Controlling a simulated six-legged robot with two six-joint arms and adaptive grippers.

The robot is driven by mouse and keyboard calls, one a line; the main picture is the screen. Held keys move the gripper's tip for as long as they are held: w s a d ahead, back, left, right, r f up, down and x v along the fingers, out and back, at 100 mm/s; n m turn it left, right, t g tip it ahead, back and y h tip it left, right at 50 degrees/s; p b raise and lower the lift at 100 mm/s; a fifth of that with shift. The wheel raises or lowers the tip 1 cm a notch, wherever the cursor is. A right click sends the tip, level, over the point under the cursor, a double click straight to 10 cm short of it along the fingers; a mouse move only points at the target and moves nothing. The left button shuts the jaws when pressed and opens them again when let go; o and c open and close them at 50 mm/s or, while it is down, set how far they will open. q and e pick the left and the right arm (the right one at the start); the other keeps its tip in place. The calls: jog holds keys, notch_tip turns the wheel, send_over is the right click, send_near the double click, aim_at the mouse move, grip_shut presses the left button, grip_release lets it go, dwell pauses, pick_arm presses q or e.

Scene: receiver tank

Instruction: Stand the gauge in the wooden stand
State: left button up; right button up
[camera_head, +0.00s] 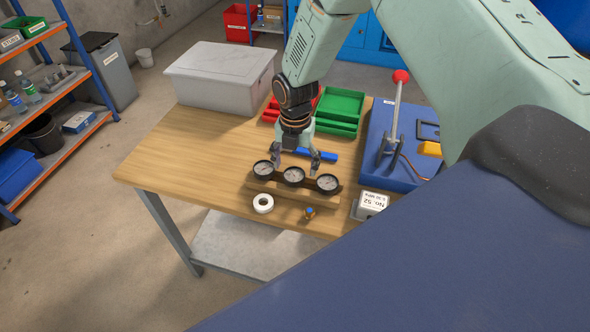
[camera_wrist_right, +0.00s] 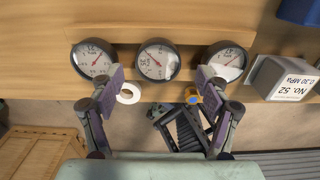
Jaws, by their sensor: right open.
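Three round gauges with black rims and white dials sit in a row at the wooden stand (camera_head: 280,190): left gauge (camera_head: 263,168), middle gauge (camera_head: 294,175) and right gauge (camera_head: 328,184). How they are seated is hard to tell. My right gripper (camera_head: 297,160) is open and empty, pointing down over the row. In the right wrist view its fingertips (camera_wrist_right: 160,80) are spread on either side of the middle gauge (camera_wrist_right: 158,60), apart from it. The fingertips partly overlap the left gauge (camera_wrist_right: 90,57) and right gauge (camera_wrist_right: 226,57). My left gripper is not in view.
A white tape roll (camera_head: 263,203), a small brass fitting (camera_head: 310,213) and a grey block labelled No. 52 (camera_head: 370,203) lie near the front edge. Behind are a lidded grey box (camera_head: 220,78), green trays (camera_head: 340,106) and a blue unit with a red-knobbed lever (camera_head: 400,78). The table's left is clear.

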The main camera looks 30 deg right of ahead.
aim_at(295, 174)
notch_tip(295, 174, up, 9)
jog(key=shift+s+r, duration=0.15)
jog(key=shift+r, duration=0.05)
jog(key=shift+w+f, duration=0.1)
jog(key=shift+w, duration=0.1)
dwell(0.4)
